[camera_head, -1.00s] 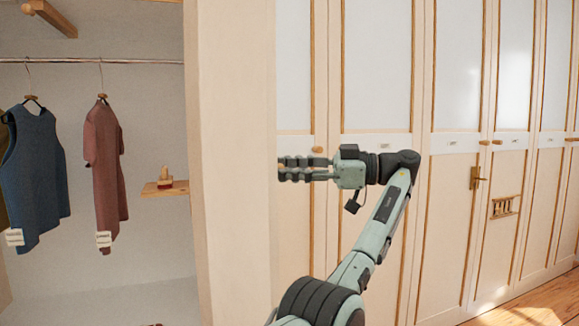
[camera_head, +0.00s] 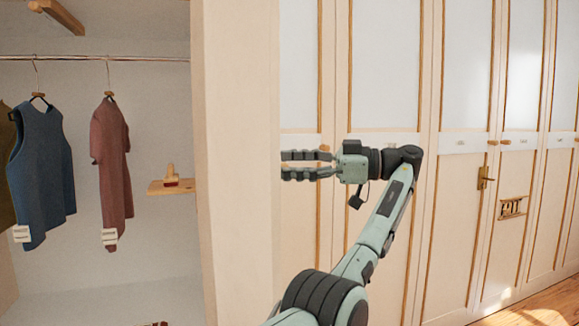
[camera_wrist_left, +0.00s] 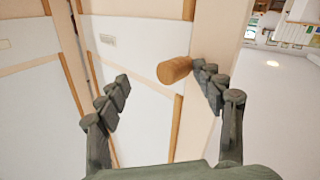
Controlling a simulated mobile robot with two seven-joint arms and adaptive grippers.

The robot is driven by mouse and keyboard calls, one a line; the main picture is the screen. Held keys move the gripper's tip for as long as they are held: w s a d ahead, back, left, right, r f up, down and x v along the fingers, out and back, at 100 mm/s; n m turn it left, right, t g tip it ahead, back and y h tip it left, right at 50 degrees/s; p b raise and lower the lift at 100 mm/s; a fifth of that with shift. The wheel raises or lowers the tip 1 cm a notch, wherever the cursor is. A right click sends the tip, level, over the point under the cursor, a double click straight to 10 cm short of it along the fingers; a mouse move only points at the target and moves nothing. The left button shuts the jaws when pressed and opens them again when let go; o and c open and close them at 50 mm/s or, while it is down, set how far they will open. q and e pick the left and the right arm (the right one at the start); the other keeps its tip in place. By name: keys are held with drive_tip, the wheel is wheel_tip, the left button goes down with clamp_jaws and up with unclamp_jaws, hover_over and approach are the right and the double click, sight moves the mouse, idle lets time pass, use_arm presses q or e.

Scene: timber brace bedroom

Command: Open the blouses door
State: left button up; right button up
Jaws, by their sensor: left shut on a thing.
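The wardrobe has a row of pale doors with wooden trim; their small labels are too blurred to read, so I cannot tell which says blouses. My left gripper (camera_head: 306,165) is in front of the door (camera_head: 300,228) just right of the thick pale panel. A round wooden knob (camera_wrist_left: 175,70) on a door shows between its fingers in the left wrist view, close to the right finger, with a visible gap to the left finger. In the head view the knob (camera_head: 325,148) is mostly hidden behind the gripper. My right gripper is out of view.
An open compartment at left holds hanging garments, among them a blue top (camera_head: 40,175) and a reddish one (camera_head: 112,165), and a small wooden shelf (camera_head: 171,187). The thick pale panel (camera_head: 235,150) stands beside it. Further right a door has a brass handle (camera_head: 484,178).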

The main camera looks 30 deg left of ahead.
use_arm(q)
drive_tip(key=r, duration=1)
drive_tip(key=shift+s, duration=0.25)
drive_tip(key=shift+d+f, duration=0.1)
